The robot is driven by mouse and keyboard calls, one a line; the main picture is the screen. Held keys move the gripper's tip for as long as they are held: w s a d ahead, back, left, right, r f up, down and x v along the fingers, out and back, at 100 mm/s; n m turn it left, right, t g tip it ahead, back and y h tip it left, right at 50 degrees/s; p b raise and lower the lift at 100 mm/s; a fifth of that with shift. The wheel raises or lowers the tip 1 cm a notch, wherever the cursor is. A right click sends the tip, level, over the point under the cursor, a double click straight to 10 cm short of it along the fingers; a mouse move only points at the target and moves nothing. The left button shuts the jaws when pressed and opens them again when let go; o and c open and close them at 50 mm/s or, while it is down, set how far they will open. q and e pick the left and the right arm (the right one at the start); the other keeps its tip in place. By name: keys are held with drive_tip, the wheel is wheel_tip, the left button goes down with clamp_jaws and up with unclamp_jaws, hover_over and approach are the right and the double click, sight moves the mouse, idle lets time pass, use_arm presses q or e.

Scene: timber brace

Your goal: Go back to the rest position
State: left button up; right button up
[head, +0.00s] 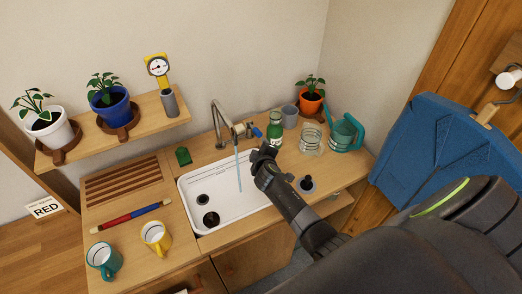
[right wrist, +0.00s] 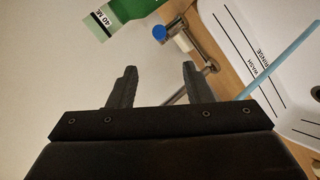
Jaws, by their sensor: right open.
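My right gripper (head: 263,156) is over the right part of the white sink (head: 222,222), just in front of the tap (head: 219,116). In the right wrist view its two fingers (right wrist: 158,78) are apart with nothing between them. The tap's blue-ended lever (head: 257,133) is just beyond the gripper, and its blue end (right wrist: 160,33) shows past the fingertips. A blue stream (head: 239,172) runs from the spout into the sink. My left gripper is not in view.
A green bottle (head: 274,124), a grey cup (head: 290,115), a glass jar (head: 311,138) and a teal watering can (head: 344,135) stand right of the tap. Mugs (head: 155,237) stand at the front left.

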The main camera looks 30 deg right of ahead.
drive_tip(key=s+d+m+g, duration=0.2)
drive_tip(key=s+m, duration=0.1)
drive_tip(key=s, duration=0.7)
drive_tip(key=s+d+m+g, duration=0.2)
drive_tip(key=s+m+g, duration=0.1)
drive_tip(key=s, duration=0.6)
drive_tip(key=s+a+r+m+g+y, duration=0.1)
drive_tip(key=s+a+r+g+y, duration=0.2)
drive_tip(key=s, duration=0.7)
drive_tip(key=s+a+r+m, duration=0.25)
drive_tip(key=s+r, duration=0.25)
drive_tip(key=s, duration=0.5)
wheel_tip(320, 180, down, 32)
drive_tip(key=d+g+b, duration=0.2)
drive_tip(key=b, duration=0.5)
use_arm(q)
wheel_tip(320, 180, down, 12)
drive_tip(key=b, duration=0.5)
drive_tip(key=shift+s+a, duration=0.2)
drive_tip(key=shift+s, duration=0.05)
use_arm(e)
drive_tip(key=s+a+f, duration=0.1)
drive_tip(key=s+f, duration=0.6)
drive_tip(key=f, duration=0.3)
drive_tip(key=s+a+f+y, duration=0.1)
drive_tip(key=s+f, duration=0.6)
drive_tip(key=f, duration=0.4)
drive_tip(key=shift+s+f+n+g, duration=0.15)
drive_tip(key=shift+s+n+g, duration=0.15)
drive_tip(key=shift+n+g, duration=0.1)
